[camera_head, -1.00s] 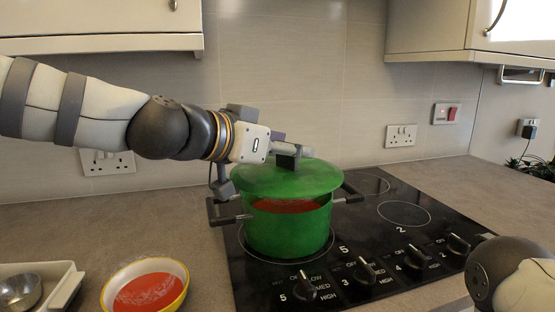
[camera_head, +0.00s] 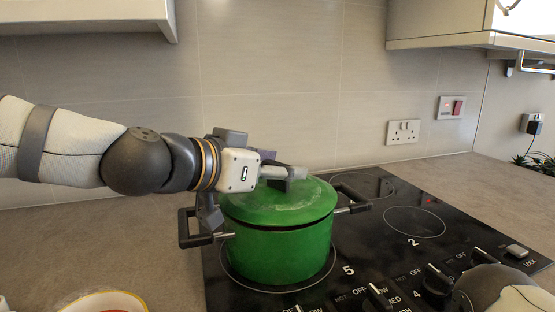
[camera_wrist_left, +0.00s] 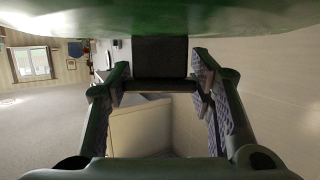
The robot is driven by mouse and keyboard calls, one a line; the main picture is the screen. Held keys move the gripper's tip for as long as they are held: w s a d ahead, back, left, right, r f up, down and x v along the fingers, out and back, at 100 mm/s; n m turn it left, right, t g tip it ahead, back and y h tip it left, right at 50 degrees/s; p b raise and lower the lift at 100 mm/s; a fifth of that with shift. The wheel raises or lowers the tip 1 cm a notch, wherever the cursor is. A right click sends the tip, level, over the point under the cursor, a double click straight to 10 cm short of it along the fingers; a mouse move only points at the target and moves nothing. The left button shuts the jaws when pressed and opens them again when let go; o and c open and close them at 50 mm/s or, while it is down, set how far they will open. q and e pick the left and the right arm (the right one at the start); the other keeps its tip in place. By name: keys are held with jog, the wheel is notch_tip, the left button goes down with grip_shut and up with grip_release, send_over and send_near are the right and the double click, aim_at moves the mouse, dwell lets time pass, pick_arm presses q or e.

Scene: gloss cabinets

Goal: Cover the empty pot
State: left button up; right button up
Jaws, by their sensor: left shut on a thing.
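The green pot (camera_head: 282,253) with dark side handles stands on the left of the black hob. The green lid (camera_head: 262,207) lies over the pot's mouth, roughly level; a thin dark line shows between lid and pot, and I cannot tell whether it is fully seated. My left gripper (camera_head: 287,176) is above the lid, shut on its handle. The inside of the pot is hidden. My right gripper is out of view.
The hob (camera_head: 385,245) has a free ring right of the pot and several knobs along its front. A bowl (camera_head: 108,303) is cut off at the lower left. Wall cabinets (camera_head: 440,25) hang above. The worktop left of the hob is largely clear.

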pick_arm(q)
jog(key=shift+f, duration=0.3)
dwell(0.5)
jog(key=o, duration=1.7)
jog(key=shift+f, duration=0.1)
jog(key=v, duration=0.7)
jog(key=shift+w, duration=0.1)
jog(key=shift+s+a, duration=0.2)
jog(key=shift+s, duration=0.1)
